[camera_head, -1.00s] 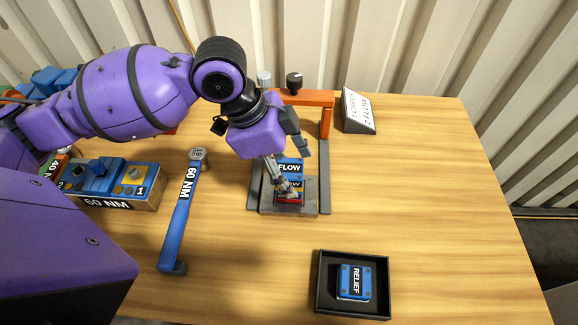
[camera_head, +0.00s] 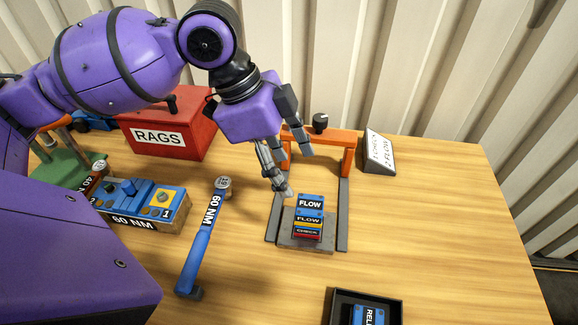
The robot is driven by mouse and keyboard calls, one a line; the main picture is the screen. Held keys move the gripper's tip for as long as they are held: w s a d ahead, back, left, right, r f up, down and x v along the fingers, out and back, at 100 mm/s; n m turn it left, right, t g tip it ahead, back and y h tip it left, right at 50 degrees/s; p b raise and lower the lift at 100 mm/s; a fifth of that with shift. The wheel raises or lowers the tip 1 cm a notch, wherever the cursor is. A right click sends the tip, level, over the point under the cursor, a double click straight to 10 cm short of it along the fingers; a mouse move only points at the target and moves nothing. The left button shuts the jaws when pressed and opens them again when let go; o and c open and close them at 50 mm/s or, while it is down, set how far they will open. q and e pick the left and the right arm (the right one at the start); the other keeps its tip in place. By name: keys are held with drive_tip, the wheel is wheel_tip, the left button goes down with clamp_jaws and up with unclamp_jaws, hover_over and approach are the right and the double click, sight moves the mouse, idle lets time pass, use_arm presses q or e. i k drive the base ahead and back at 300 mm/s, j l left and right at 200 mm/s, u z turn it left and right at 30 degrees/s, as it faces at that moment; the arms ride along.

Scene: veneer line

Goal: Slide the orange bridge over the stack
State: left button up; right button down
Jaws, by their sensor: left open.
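The orange bridge (camera_head: 347,155) stands at the back of two dark rails (camera_head: 343,215). A black knob (camera_head: 320,122) sits on its top bar. The stack (camera_head: 309,217) of blocks, with a blue FLOW block on top, a yellow-marked block and a red CHECK block below, stands on a grey base plate (camera_head: 306,243) between the rails, in front of the bridge. My left gripper (camera_head: 297,172) is open, with its fingers behind and above the stack, near the bridge, and it hides the bridge's left part. I cannot tell whether it touches the bridge. My right gripper is not in view.
A blue 60 NM torque wrench (camera_head: 203,243) lies left of the rails. A 60 NM block fixture (camera_head: 143,205) and a red RAGS box (camera_head: 172,133) stand farther left. A black tray (camera_head: 340,298) holds a RELIEF block. A sign (camera_head: 378,152) stands right of the bridge.

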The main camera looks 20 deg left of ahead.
sight(349, 140)
drive_tip(key=k, duration=1.5)
